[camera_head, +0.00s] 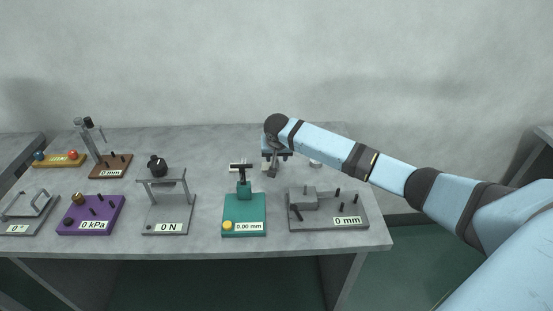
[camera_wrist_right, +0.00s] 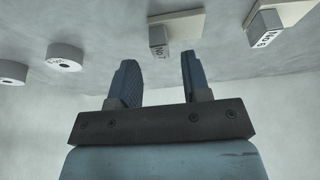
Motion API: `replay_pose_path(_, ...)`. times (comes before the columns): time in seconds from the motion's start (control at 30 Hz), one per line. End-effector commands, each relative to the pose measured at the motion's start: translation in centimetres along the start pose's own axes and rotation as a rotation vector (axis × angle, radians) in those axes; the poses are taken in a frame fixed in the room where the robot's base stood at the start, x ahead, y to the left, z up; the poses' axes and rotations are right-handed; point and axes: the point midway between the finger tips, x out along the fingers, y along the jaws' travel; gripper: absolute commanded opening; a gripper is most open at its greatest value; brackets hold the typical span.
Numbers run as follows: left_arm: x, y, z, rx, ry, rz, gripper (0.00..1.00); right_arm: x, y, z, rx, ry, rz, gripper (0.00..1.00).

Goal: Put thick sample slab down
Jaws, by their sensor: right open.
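My right gripper (camera_head: 271,170) is over the back of the grey table, right of centre in the head view. In the right wrist view its two fingers (camera_wrist_right: 157,62) stand apart with an open gap. A small grey block with a label (camera_wrist_right: 158,40) shows beyond the gap, against a pale beige plate (camera_wrist_right: 185,22). A second labelled block (camera_wrist_right: 265,28) is at another beige plate (camera_wrist_right: 290,10) to the right. I cannot tell for sure which is the thick sample slab; the labels are hard to read. My left gripper is not in view.
A teal gauge marked 0.00 mm (camera_head: 244,210) and a grey fixture marked mm (camera_head: 330,210) stand in front of my gripper. Several other instruments, including a purple kPa unit (camera_head: 92,213), stand to the left. Grey ring-shaped discs (camera_wrist_right: 65,57) show in the wrist view.

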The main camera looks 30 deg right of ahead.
Motion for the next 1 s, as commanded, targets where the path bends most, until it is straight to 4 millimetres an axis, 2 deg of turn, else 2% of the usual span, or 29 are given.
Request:
replay_pose_path(0.03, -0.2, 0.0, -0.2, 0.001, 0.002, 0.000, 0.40, -1.4, -0.1, -0.1, -0.001, 0.001, -0.002, 0.44)
replay_pose_path(0.2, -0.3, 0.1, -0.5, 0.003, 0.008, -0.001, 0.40, -5.0, -0.1, 0.0, -0.001, 0.001, -0.002, 0.44)
replay_pose_path(0.4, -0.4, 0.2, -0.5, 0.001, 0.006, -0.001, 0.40, -8.1, -0.1, 0.0, -0.001, 0.000, 0.000, 0.44)
replay_pose_path(0.6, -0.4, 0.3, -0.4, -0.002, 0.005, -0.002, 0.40, -9.1, 0.0, 0.0, 0.000, 0.000, 0.000, 0.44)
replay_pose_path(1.0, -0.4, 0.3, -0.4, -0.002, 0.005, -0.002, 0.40, -9.1, 0.0, 0.0, 0.000, -0.001, 0.000, 0.44)
